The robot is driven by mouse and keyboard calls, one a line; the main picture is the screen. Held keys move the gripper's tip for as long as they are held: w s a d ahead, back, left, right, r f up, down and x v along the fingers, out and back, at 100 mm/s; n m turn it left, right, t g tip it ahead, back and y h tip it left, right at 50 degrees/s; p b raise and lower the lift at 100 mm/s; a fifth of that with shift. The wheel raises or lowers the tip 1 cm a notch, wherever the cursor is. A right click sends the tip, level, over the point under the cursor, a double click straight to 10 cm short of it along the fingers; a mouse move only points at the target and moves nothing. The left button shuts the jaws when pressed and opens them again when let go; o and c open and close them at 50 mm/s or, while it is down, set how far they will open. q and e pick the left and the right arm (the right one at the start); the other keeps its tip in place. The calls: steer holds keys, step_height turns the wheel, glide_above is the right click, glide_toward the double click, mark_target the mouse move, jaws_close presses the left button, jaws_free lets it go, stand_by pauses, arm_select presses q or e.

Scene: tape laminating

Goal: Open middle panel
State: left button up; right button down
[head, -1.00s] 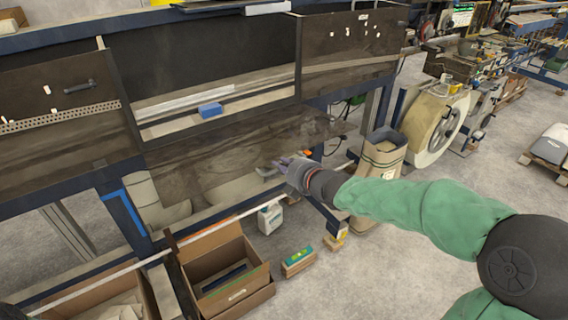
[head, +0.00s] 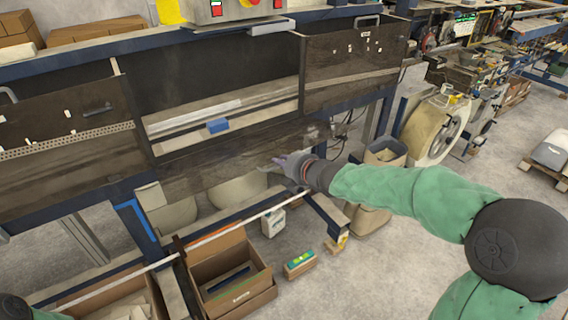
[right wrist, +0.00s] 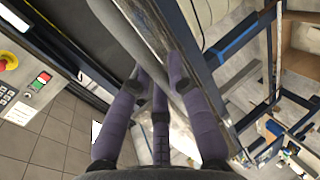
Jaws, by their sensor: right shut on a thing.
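The middle panel (head: 215,163) is a dark, worn board hanging folded down below the machine's middle opening, between two upright side panels. The opening above it is uncovered. My right gripper (head: 281,163) is at the panel's lower edge, towards its right end, shut on its handle. In the right wrist view, the purple fingers of my right gripper (right wrist: 158,75) close around a grey bar beside the panel's edge; the fingers partly hide the grip. My left gripper is out of view.
A blue block (head: 217,125) lies inside the opening. The left side panel (head: 60,145) and right side panel (head: 350,60) stand upright. Below are an open cardboard box (head: 262,285), a white jug (head: 272,220) and a bin (head: 385,155).

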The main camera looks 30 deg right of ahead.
steer(key=c, duration=1.2)
jaws_free()
steer(key=shift+o, duration=0.2)
steer(key=shift+r, duration=0.1)
steer(key=v, duration=1.1)
steer(key=shift+s, duration=0.4)
steer(key=shift+r, duration=0.1)
